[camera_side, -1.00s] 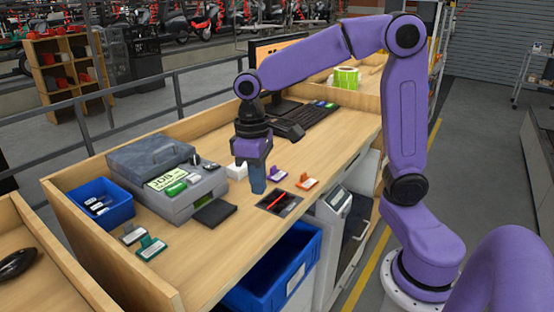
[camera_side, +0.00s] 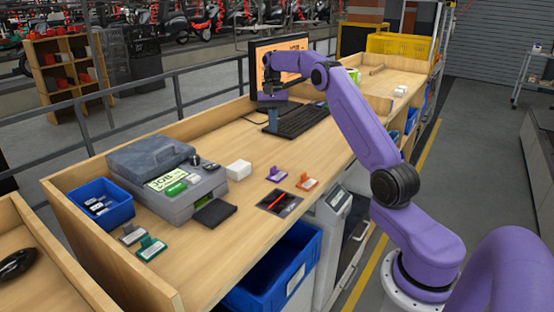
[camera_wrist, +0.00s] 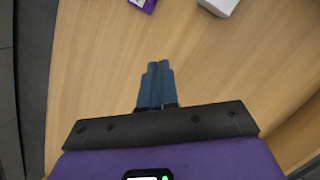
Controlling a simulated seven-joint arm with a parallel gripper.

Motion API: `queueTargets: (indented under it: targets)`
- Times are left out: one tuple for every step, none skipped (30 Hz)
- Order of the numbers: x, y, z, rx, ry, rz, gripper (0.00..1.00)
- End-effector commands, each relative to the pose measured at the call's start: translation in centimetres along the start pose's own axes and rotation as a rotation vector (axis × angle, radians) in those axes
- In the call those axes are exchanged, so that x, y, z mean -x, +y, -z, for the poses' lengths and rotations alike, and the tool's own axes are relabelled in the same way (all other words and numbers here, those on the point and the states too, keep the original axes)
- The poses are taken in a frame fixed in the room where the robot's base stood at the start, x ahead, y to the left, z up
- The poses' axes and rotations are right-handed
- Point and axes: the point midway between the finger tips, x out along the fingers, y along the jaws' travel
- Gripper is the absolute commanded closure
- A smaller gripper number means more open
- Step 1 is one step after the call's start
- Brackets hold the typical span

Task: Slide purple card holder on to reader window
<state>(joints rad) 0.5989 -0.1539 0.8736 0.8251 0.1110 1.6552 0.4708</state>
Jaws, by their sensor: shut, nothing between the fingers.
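The purple card holder (camera_side: 276,174) stands on the wooden desk, just behind the reader window (camera_side: 280,203), a dark square with a red line set in the desk near its front edge. They are apart. The holder's edge also shows at the top of the wrist view (camera_wrist: 143,4). My gripper (camera_side: 271,130), with blue fingers, is by the keyboard, well behind the purple holder. In the wrist view its fingers (camera_wrist: 158,66) are together and empty over bare desk. The reader window is outside the wrist view.
An orange card holder (camera_side: 306,182) stands right of the purple one. A white block (camera_side: 238,170), grey machine (camera_side: 185,192) and black pad (camera_side: 213,213) are to the left. Green (camera_side: 151,248) and grey (camera_side: 131,235) holders stand front left. The keyboard (camera_side: 300,121) is behind.

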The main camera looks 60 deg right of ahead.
Motion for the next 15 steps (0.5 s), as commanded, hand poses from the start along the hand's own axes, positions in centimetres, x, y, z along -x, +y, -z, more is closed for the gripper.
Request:
queueTargets:
  targets:
    - [-0.1, 0.6, 0.6, -0.024, -0.003, 0.005, 1.0]
    - [-0.1, 0.9, 0.9, -0.034, -0.004, 0.007, 1.0]
    - [-0.1, 1.1, 1.1, -0.043, -0.006, 0.008, 1.0]
    - [-0.1, 1.2, 1.2, -0.047, -0.007, 0.009, 1.0]
    - [-0.2, 1.3, 1.2, -0.05, -0.008, 0.009, 1.0]
    - [-0.3, 1.3, 1.3, -0.051, -0.008, 0.009, 1.0]
    - [-0.5, 1.4, 1.3, -0.052, -0.008, 0.01, 1.0]
    - [-0.6, 1.4, 1.3, -0.052, -0.008, 0.009, 1.0]
    - [-0.9, 1.4, 1.3, -0.051, -0.009, 0.009, 1.0]
    - [-1.2, 1.4, 1.3, -0.051, -0.008, 0.009, 1.0]
    - [-1.5, 1.4, 1.3, -0.052, -0.009, 0.009, 1.0]
    - [-1.9, 1.4, 1.2, -0.051, -0.009, 0.009, 1.0]
    - [-2.2, 1.4, 1.2, -0.051, -0.009, 0.008, 1.0]
    - [-2.6, 1.4, 1.2, -0.05, -0.009, 0.008, 1.0]
    - [-3.2, 1.3, 1.2, -0.05, -0.01, 0.008, 1.0]
